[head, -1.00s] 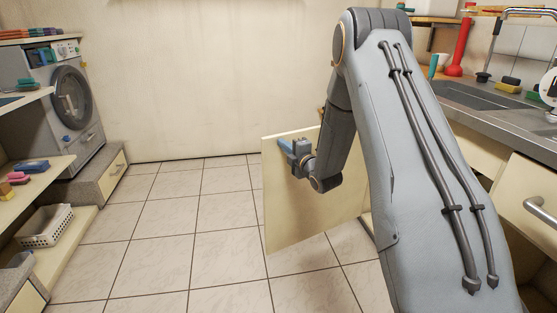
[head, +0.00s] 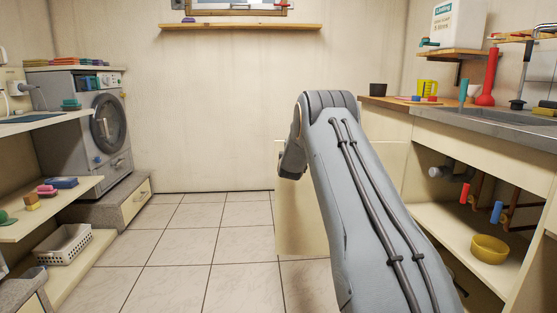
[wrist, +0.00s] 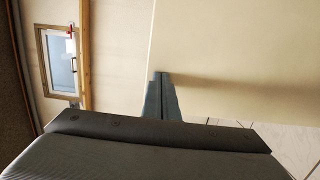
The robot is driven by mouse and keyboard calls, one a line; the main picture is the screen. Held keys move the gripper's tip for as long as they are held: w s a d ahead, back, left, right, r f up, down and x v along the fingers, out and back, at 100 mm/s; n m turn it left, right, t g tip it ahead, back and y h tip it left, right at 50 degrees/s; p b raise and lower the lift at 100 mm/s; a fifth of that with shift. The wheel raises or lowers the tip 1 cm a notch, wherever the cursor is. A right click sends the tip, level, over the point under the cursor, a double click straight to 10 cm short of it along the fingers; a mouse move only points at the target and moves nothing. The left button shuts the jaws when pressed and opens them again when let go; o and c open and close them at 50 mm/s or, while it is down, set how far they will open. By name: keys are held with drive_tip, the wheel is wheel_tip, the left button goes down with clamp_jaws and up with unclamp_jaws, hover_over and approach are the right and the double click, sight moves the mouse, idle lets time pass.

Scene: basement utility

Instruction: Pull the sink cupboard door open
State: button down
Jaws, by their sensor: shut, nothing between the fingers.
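The sink cupboard door (head: 292,215) is a plain cream panel. It stands swung open in the head view, partly hidden behind my arm. The cupboard front (head: 470,150) on the right shows an open interior. In the wrist view the door (wrist: 240,50) fills the upper right, its edge running down near my gripper. My gripper (wrist: 161,76) is shut and empty, with its fingertips over the door panel near that edge; I cannot tell whether they touch it. In the head view my arm hides the fingers.
Inside the cupboard are a yellow bowl (head: 489,249), pipes, and red (head: 464,193) and blue (head: 496,212) handles. The steel sink counter (head: 480,125) is above. A washing machine (head: 90,125) and shelves stand left. Tiled floor (head: 180,250) between is clear.

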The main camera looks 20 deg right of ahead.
drive_tip(key=shift+w+d+h+b, duration=0.3)
drive_tip(key=shift+w+b, duration=0.05)
drive_tip(key=shift+w, duration=0.3)
drive_tip(key=p+v, duration=0.5)
drive_tip(key=v, duration=0.9)
drive_tip(key=shift+r+p, duration=0.2)
drive_tip(key=shift+p, duration=0.1)
